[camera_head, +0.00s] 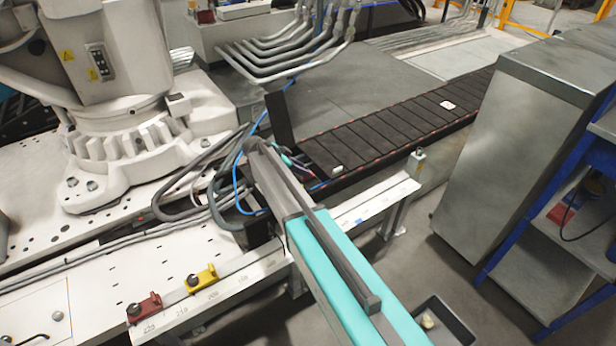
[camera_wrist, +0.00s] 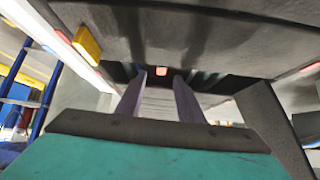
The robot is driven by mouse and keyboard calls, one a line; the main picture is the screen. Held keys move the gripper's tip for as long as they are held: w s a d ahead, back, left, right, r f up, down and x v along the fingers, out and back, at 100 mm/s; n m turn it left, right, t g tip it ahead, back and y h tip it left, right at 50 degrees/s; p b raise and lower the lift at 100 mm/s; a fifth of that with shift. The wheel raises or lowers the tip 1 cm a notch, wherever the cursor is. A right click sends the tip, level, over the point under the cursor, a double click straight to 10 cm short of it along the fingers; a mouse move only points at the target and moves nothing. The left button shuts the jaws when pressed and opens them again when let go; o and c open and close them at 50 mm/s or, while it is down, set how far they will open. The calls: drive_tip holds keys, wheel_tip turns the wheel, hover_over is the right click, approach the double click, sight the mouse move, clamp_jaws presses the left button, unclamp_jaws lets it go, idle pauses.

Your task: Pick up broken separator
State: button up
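My gripper (camera_head: 264,155) reaches from the lower right to the near end of the black cable chain (camera_head: 400,125). In the wrist view its two fingers (camera_wrist: 161,80) stand apart with nothing held between them. A small reddish piece (camera_wrist: 161,71) shows beyond the gap between the fingertips; I cannot tell if it is the broken separator. A small white piece (camera_head: 337,168) lies at the chain's near end, right of my fingers, and another white piece (camera_head: 448,105) lies farther along it. The area just beyond my fingertips is partly hidden by the fingers and cables.
Blue and black cables (camera_head: 238,185) loop left of my gripper. A white rail bears red (camera_head: 144,309) and yellow (camera_head: 201,280) blocks. A white robot base (camera_head: 140,140) stands left, a metal cabinet (camera_head: 510,150) right. A dark tray (camera_head: 455,326) with a pale piece sits below right.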

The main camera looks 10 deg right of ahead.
drive_tip(key=shift+a+x, duration=0.2)
drive_tip(key=shift+x, duration=2.15)
drive_tip(key=shift+f, duration=0.15)
clamp_jaws()
